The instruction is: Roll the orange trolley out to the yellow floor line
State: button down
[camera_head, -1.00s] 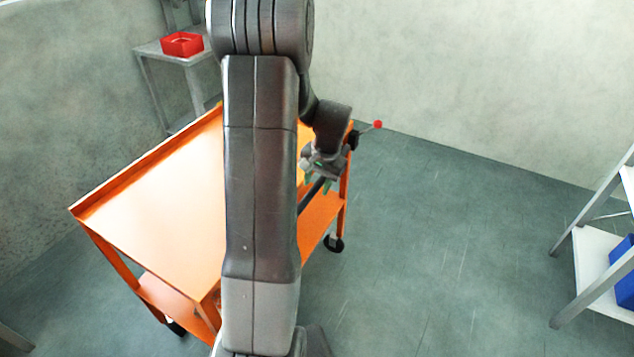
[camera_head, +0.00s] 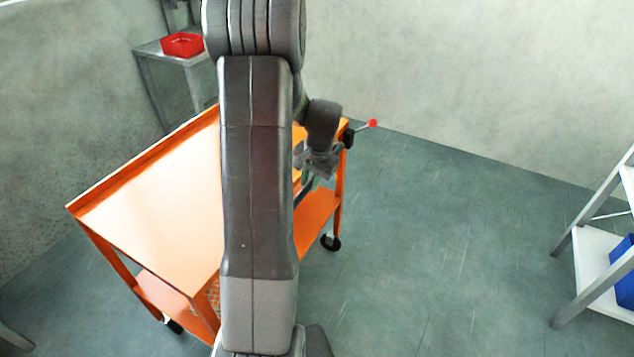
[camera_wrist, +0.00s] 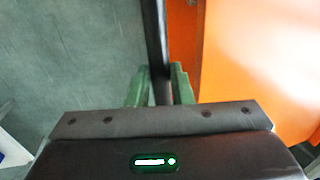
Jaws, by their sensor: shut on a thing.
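The orange trolley (camera_head: 150,205) stands left of centre in the head view, with a flat top, a lower shelf and black castors. My arm covers part of it. A dark handle bar (camera_head: 302,193) runs along its right side. In the wrist view the bar (camera_wrist: 155,40) passes between the green fingers of my gripper (camera_wrist: 160,85), which is shut on it. My gripper also shows in the head view (camera_head: 309,182), at the trolley's right side. A red ball (camera_head: 372,123) on a thin rod sticks out near the trolley's far right corner. No yellow floor line is in view.
A grey stand (camera_head: 160,50) with a red bin (camera_head: 183,44) is behind the trolley, by the walls. A shelf rack (camera_head: 590,245) with a blue bin (camera_head: 624,268) stands at the right edge. The green floor (camera_head: 430,240) between trolley and rack is clear.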

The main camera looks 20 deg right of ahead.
jog(key=w+a, duration=0.6)
jog(key=w, duration=0.1)
jog(key=w+a, duration=0.3)
jog(key=shift+w+a+p, duration=0.2)
jog(key=shift+w+p, duration=0.15)
jog(key=c, duration=1.3)
grip_release()
jog(key=shift+r, duration=0.1)
notch_tip(320, 180, up, 13)
jog(key=s+d, duration=0.2)
jog(key=shift+r, duration=0.2)
jog(key=shift+a+f, duration=0.1)
jog(key=f, duration=0.4)
jog(key=w+a+f, duration=0.1)
jog(key=f, duration=0.8)
jog(key=shift+w+a+f, duration=0.25)
jog(key=shift+w+a, duration=0.15)
jog(key=shift+s+d, duration=0.2)
